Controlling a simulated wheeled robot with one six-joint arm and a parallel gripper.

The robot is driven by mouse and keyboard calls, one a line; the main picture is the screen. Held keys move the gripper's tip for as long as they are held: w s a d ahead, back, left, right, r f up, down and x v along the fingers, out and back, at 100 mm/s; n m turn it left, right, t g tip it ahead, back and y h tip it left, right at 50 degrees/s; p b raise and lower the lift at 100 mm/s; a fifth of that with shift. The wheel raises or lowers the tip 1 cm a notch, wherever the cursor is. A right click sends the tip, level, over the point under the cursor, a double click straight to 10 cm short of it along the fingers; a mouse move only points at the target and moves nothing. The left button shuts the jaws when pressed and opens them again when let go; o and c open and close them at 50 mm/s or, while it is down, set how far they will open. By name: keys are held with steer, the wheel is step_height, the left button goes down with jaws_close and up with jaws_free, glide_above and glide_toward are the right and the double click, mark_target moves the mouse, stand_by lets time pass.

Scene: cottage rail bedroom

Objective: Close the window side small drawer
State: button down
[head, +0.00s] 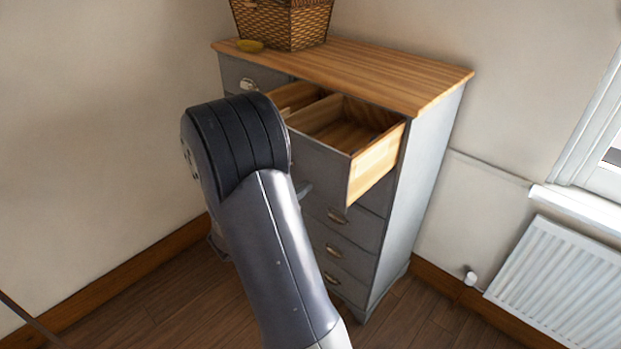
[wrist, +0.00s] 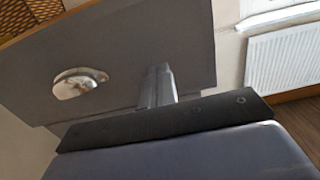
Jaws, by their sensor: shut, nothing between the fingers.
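The window side small drawer (head: 375,166) is pulled well out at the top right of the grey chest of drawers (head: 424,165). Its inside is bare pale wood and looks empty. In the wrist view, the grey drawer front (wrist: 130,50) fills the upper middle, with a silver cup handle (wrist: 80,82) to the left. My gripper (wrist: 158,72) is shut and empty, pointing at the front's lower part, right of the handle. I cannot tell whether it touches. In the head view, my arm hides most of the gripper and the left part of the drawer front.
Lower drawers (head: 340,250) look shut. A radiator (head: 560,285) sits under the window at right, with free floor between.

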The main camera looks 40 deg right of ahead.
mark_target(320, 177)
steer(key=shift+w+d+p, duration=0.15)
steer(key=shift+d+p, duration=0.3)
steer(key=shift+d, duration=1.3)
steer(key=d+b, duration=0.2)
steer(key=d, duration=0.6)
steer(key=w+d+b, duration=0.1)
steer(key=d+b, duration=0.2)
steer(key=d, duration=0.5)
steer(key=d+b, duration=0.2)
steer(key=d, duration=0.6)
steer(key=shift+w+d+f+b, duration=0.1)
steer(key=shift+w+d+b, duration=0.2)
steer(key=shift+w+b, duration=0.1)
steer(key=shift+w+d, duration=0.1)
steer(key=shift+d, duration=0.55)
steer(key=shift+r, duration=0.4)
